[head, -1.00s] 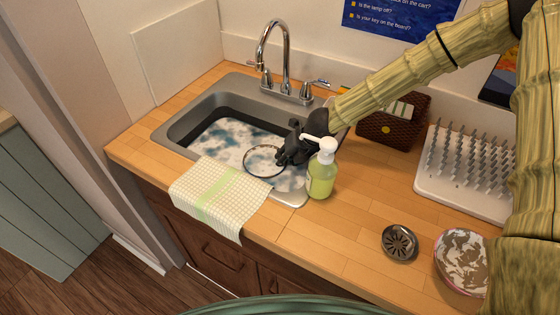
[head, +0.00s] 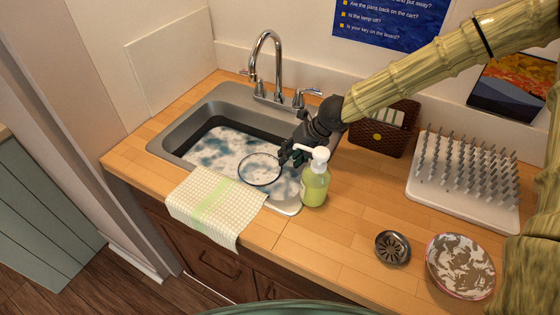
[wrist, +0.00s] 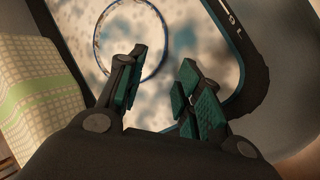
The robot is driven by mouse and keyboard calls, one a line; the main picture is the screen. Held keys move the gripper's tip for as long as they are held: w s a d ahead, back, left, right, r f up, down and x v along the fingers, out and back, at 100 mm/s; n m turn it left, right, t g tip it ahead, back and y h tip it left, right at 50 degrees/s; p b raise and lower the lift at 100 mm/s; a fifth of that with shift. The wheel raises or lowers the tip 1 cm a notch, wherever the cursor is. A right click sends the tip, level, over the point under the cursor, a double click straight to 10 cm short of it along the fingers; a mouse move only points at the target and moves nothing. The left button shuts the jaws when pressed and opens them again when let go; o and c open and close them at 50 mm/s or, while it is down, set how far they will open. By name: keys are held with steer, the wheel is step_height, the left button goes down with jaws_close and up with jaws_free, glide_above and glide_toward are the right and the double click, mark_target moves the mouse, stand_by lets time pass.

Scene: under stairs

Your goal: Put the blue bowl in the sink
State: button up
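The blue bowl shows as a thin dark-blue round rim (head: 262,184) in the right part of the grey sink (head: 168,142), in cloudy white and blue water. Its inside looks pale and blends with the water. In the wrist view the blue rim (wrist: 97,45) lies beyond the left fingertip, which overlaps its lower right edge. My gripper (head: 288,155) is over the sink's right side, just right of the rim. In the wrist view my gripper (wrist: 164,62) has its fingers apart with nothing between them. I cannot tell whether a finger touches the bowl.
A green soap bottle (head: 315,186) stands close beside my gripper. A checked cloth (head: 215,205) hangs over the front edge. A drain strainer (head: 392,248), a patterned bowl (head: 460,266), a spiked drying rack (head: 465,180) and a brown basket (head: 385,135) are on the right. The faucet (head: 270,65) rises behind.

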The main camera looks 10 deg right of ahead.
steer(key=shift+v, duration=1.65)
steer(key=shift+a, duration=0.1)
